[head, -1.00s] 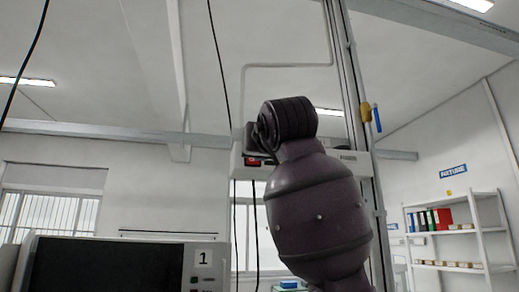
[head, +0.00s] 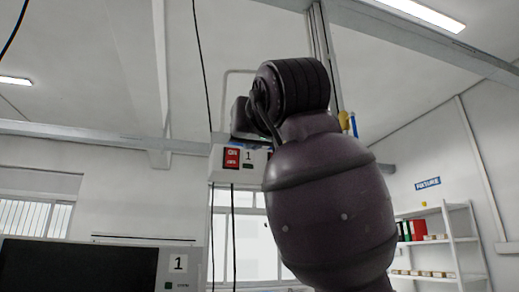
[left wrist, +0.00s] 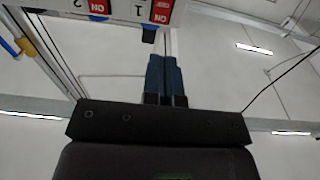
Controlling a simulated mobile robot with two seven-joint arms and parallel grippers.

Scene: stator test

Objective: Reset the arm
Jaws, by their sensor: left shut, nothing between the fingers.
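A pale control box (head: 222,180) with a red switch (head: 231,158) and a label "1" hangs at the middle of the head view. My dark arm stands in front of the box's right part and hides it; my left gripper's fingers are not clear there. In the left wrist view, my left gripper (left wrist: 165,62) has its blue fingers together, with nothing between them. The box appears upside down there, along the top edge, with a red switch (left wrist: 162,11) by "1" and another red switch (left wrist: 98,8) by "2". The fingertips look apart from the box.
A dark-screened instrument (head: 75,270) labelled "1" stands at lower left. A vertical post (head: 322,40) rises behind my arm. Shelves (head: 440,240) with binders stand at right under a blue "FIXTURE" sign (head: 428,183). Dark cables hang near the box.

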